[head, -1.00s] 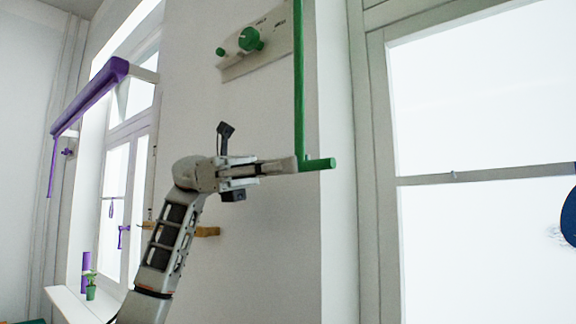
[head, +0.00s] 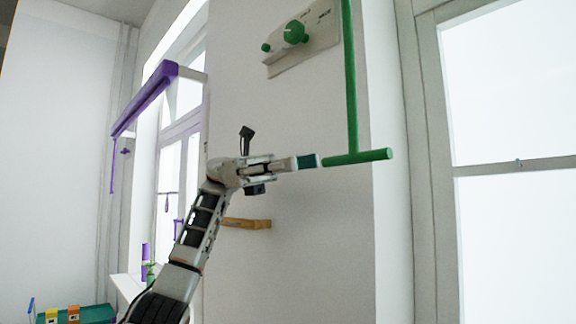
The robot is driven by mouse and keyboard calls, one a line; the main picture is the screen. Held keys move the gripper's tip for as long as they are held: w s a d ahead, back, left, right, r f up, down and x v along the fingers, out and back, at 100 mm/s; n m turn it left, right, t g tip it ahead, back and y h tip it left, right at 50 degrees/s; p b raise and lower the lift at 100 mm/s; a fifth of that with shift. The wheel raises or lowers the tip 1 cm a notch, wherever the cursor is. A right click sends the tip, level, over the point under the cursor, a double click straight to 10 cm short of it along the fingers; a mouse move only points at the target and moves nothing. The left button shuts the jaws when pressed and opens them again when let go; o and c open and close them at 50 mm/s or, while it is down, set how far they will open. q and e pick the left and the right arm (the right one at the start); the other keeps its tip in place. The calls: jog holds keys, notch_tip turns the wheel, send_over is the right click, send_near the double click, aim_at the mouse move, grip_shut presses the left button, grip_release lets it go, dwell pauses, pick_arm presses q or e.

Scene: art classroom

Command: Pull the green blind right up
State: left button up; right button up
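A green pull rod (head: 351,80) hangs down the wall from beyond the top edge and ends in a green crossbar handle (head: 358,157). The green blind itself is not in view. My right gripper is not in view.
A pale wall plate (head: 303,45) carries a large green knob (head: 296,32) and a small one. A purple blind housing (head: 146,97) projects at the left. A wooden peg (head: 247,223) sticks out below my gripper. A bright window (head: 511,90) is at the right.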

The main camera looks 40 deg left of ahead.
pick_arm(q)
jog(key=shift+a, duration=1.1)
